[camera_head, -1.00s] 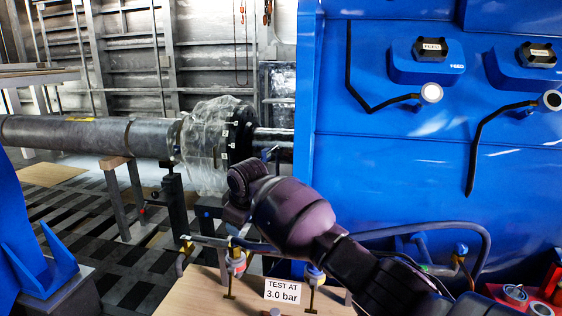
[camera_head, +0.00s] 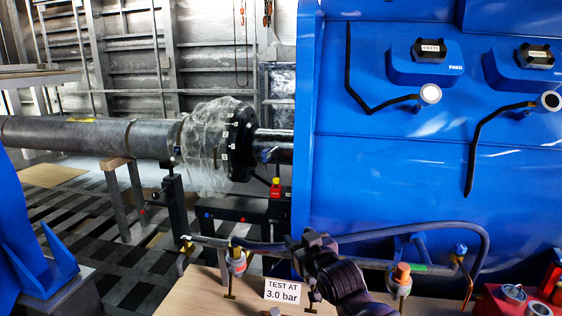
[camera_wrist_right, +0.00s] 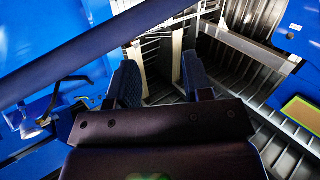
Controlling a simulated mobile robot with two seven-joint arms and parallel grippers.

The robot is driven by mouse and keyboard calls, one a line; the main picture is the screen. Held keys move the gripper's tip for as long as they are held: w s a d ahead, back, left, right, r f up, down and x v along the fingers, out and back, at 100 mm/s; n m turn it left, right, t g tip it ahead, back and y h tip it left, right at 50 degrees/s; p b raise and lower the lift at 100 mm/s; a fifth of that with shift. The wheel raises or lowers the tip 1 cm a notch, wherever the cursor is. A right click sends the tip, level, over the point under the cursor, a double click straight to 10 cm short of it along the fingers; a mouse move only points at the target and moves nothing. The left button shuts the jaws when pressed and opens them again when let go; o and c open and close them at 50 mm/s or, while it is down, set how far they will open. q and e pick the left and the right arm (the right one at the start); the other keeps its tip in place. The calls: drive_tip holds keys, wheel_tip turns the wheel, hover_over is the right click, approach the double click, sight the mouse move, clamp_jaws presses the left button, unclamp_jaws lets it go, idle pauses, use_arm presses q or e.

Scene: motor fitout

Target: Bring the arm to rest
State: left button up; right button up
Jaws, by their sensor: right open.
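My right arm (camera_head: 342,277) reaches up from the bottom of the head view, with its dark gripper (camera_head: 312,243) in front of the lower left edge of the blue motor housing (camera_head: 420,185). In the right wrist view the two fingers of the gripper (camera_wrist_right: 160,80) stand apart with nothing between them. The gripper is close to the grey pipe (camera_head: 365,235), which passes behind it; I cannot tell whether they touch. My left gripper is not in view.
A wooden board (camera_head: 205,295) carries a "TEST AT 3.0 bar" sign (camera_head: 283,291) and brass fittings (camera_head: 236,262). A shaft (camera_head: 80,137) with a plastic-wrapped coupling (camera_head: 205,147) runs behind. Red parts (camera_head: 485,305) stand at the lower right. A dark bar crosses the wrist view.

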drive_tip(key=s+d+f+m+g+h, duration=0.1)
drive_tip(key=s+d+f+h, duration=0.1)
drive_tip(key=s+d+f, duration=0.5)
drive_tip(key=s+d+f+m+g+h, duration=0.1)
drive_tip(key=s+d+f, duration=0.7)
drive_tip(key=s, duration=0.8)
drive_tip(key=s+d+f+m+g+h, duration=0.1)
drive_tip(key=s+d+f+m+h, duration=0.2)
drive_tip(key=s+d+f, duration=0.5)
drive_tip(key=s+f+h, duration=0.1)
drive_tip(key=s+f, duration=0.2)
drive_tip(key=f, duration=0.1)
drive_tip(key=shift+s+g, duration=0.15)
drive_tip(key=shift+g, duration=0.25)
